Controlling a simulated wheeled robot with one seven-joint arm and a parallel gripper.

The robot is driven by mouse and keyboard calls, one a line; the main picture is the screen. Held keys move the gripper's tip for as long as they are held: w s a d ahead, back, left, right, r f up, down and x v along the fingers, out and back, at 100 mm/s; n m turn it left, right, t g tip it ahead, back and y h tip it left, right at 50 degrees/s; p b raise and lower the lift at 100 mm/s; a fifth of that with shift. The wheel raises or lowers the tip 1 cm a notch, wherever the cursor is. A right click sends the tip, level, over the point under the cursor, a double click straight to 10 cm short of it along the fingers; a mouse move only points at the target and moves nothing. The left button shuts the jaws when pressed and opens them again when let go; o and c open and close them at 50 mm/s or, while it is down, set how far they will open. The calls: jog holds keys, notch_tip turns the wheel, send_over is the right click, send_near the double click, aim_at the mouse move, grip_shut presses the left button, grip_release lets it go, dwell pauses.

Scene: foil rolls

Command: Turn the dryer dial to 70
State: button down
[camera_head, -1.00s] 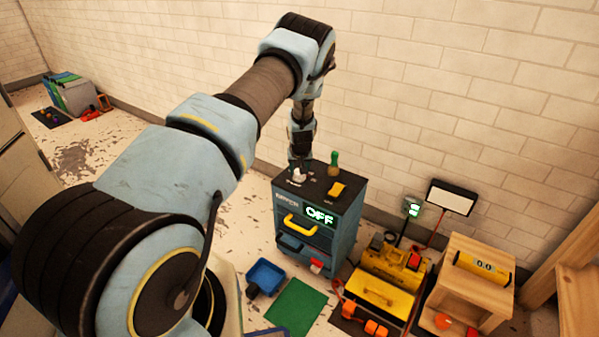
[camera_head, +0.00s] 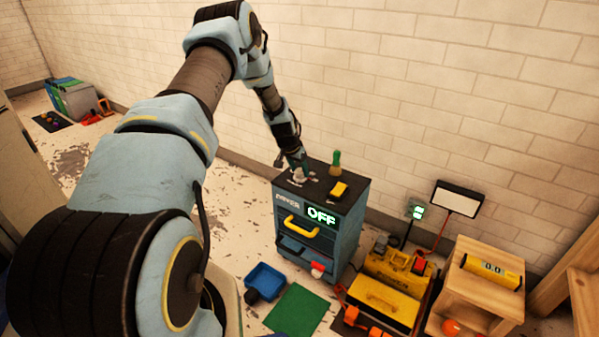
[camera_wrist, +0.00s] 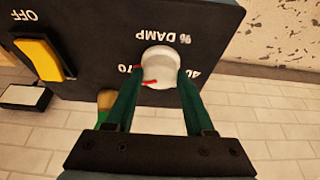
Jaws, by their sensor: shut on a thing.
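The dryer (camera_head: 318,248) is a dark blue cabinet with a black top, and its front display reads OFF. Its dial (camera_wrist: 160,64) is a round white knob on the black top, lettered "% DAMP", "40" and "70", upside down in the wrist view. Red marks show at the knob's left and lower side, near the 70. My gripper (camera_wrist: 158,82) has its two green fingers shut on the knob, one on each side. In the head view my gripper (camera_head: 304,168) comes down tilted onto the top. The knob's exact setting is hard to read.
A yellow switch (camera_wrist: 38,60) beside an OFF label and a green-handled brush (camera_head: 336,162) share the dryer's top. The front has a yellow handle (camera_head: 301,227). A blue tray (camera_head: 266,278), green mat (camera_head: 296,311) and yellow machine (camera_head: 384,298) stand on the floor nearby.

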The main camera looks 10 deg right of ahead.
jog(key=shift+a, duration=0.1)
dwell(0.3)
jog(key=shift+c, duration=1.3)
grip_release()
jog(key=v, duration=1)
jog(key=shift+r+p, duration=0.3)
jog(key=shift+r, duration=0.1)
jog(key=shift+s, duration=0.1)
